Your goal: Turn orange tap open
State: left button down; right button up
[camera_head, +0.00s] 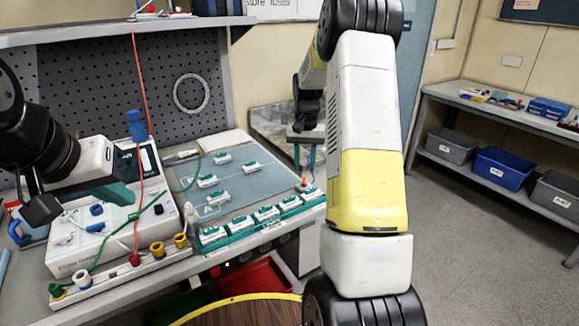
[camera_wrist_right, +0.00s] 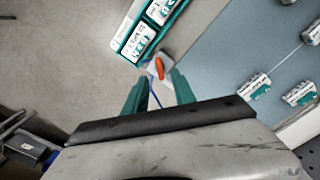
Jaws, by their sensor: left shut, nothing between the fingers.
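The orange tap (camera_wrist_right: 159,68) shows in the right wrist view on a small pale body, beside the end of a teal rack. A blue piece (camera_wrist_right: 153,88) runs from it toward my gripper. In the head view the tap (camera_head: 304,182) is a small orange spot at the right end of the table. My right gripper (camera_wrist_right: 160,76) is open, its teal fingers on either side of the tap's near end; contact cannot be told. My left gripper (camera_head: 120,196) is shut and empty over the white pump.
A teal rack of several white modules (camera_head: 265,216) lines the table's front edge. A blue-grey mat (camera_head: 232,186) lies behind. Shelves with bins (camera_head: 498,167) stand at the far right.

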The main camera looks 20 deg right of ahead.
aim_at(304, 180)
jog(key=shift+r, duration=1.55)
jog(key=s+a+r+n+t, duration=0.25)
jog(key=s+a+r, duration=0.45)
jog(key=s+r, duration=0.5)
jog(key=s+a+r+n+t+y, duration=0.1)
jog(key=s+a+t, duration=0.1)
jog(key=s, duration=0.6)
jog(key=s+a+r+n+t+y, duration=0.1)
jog(key=s+a, duration=0.3)
jog(key=s, duration=0.5)
jog(key=shift+s+a+r+n+t, duration=0.15)
jog(key=shift+a+r+n+t, duration=0.2)
jog(key=shift+r, duration=0.25)
jog(key=shift+a, duration=0.1)
